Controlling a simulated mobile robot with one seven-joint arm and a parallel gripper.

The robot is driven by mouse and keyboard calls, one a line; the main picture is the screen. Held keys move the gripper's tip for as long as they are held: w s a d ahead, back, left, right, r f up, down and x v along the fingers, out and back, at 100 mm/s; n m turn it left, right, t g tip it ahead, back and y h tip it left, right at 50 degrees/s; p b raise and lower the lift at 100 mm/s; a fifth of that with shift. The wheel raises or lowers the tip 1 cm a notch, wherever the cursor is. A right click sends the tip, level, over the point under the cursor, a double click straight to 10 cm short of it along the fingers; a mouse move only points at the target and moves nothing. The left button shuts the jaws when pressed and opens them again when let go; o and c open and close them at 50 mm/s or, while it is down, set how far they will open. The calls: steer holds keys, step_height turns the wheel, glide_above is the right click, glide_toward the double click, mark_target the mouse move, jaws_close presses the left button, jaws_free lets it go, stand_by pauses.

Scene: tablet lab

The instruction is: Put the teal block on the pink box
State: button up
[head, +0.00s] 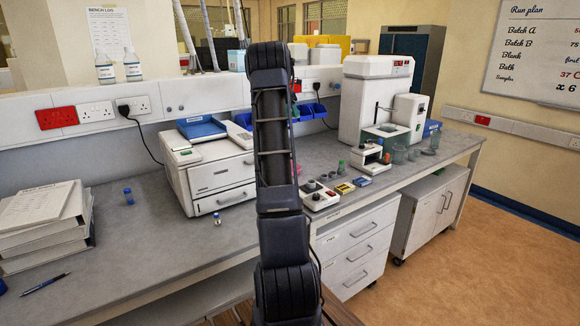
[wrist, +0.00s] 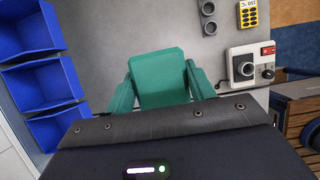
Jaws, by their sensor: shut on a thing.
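In the wrist view the teal block (wrist: 160,82) fills the space between the fingers of my gripper (wrist: 158,70). The fingers, also teal-green, press on its left and right sides, and the gripper is shut on it. The grey bench top shows behind the block. In the head view my arm hides the gripper and most or all of the block. A small pink patch (head: 299,169) shows just right of my arm on the bench; it may be the pink box, mostly hidden. No pink box shows in the wrist view.
Blue bins (wrist: 32,75) are at the left of the wrist view; a white device with a dark knob (wrist: 243,67) is at the right. In the head view, a white printer-like unit (head: 215,172) stands left of my arm, a large white instrument (head: 368,95) to the right.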

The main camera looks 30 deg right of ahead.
steer(key=f, duration=2.4)
steer(key=shift+w+a+f, duration=0.1)
steer(key=shift+a+f, duration=0.1)
steer(key=shift+f, duration=0.2)
steer(key=o, duration=1)
steer(key=shift+f, duration=0.15)
steer(key=v, duration=1.2)
steer(key=shift+r, duration=0.25)
